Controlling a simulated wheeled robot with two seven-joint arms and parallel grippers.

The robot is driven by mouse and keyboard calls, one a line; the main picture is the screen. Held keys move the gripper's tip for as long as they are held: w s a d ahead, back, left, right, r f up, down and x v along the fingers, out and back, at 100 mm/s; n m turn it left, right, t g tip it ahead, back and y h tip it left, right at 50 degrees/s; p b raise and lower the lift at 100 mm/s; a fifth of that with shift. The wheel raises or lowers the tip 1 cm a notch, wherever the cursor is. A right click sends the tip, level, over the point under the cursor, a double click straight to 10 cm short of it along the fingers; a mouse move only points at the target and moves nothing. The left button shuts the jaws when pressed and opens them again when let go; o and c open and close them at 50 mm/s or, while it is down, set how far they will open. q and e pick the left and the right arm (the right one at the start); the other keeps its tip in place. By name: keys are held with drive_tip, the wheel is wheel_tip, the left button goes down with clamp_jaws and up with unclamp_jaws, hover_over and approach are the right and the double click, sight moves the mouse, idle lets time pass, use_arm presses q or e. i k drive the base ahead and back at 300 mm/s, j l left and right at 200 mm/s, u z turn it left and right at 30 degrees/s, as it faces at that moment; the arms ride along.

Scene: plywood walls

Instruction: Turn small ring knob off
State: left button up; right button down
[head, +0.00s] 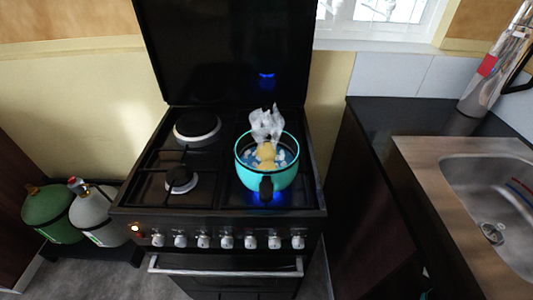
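A black gas stove (140,196) stands in the middle of the head view. A row of several silver knobs (227,242) runs along its front panel. The knobs are small here, and I cannot tell which belongs to the small ring or how each is turned. A small burner (180,181) at the front left shows no flame. A turquoise pot (247,177) stands on the right side of the stove, with blue flame glow (265,198) under it. Neither gripper is in view.
White steam (266,122) rises from the pot, which holds liquid and something yellowish. An oven handle (225,271) crosses below the knobs. Gas bottles (92,212) stand at left. A dark counter (410,116) with a sink (505,200) is at right. The knob fronts are unobstructed.

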sight(181, 241)
drive_tip(key=i+j+u, duration=0.1)
drive_tip(key=u, duration=0.9)
drive_tip(key=k+l+z, duration=0.15)
drive_tip(key=z, duration=0.15)
